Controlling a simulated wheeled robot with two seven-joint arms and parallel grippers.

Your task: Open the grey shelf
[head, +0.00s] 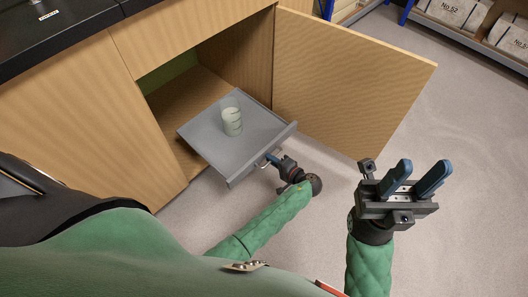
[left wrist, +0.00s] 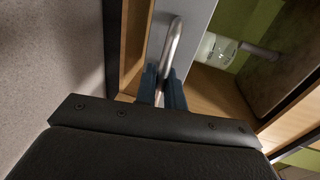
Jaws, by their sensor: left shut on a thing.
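The grey shelf (head: 207,140) is slid partway out of the open wooden cabinet in the head view. A clear beaker-like cup (head: 232,121) stands upright on it. My left gripper (head: 272,160) is at the shelf's front edge, shut on its metal handle. In the left wrist view the blue fingertips (left wrist: 163,92) close around the curved metal handle (left wrist: 173,45), with the grey shelf front (left wrist: 196,35) behind it. My right gripper (head: 415,178) is open and empty, held above the floor at the right.
The wooden cabinet door (head: 350,80) stands wide open to the right of the shelf. A black countertop (head: 70,35) lies above the cabinet at upper left. Storage racks with labelled wrapped blocks (head: 455,10) stand at upper right. The floor (head: 330,185) between the arms is clear.

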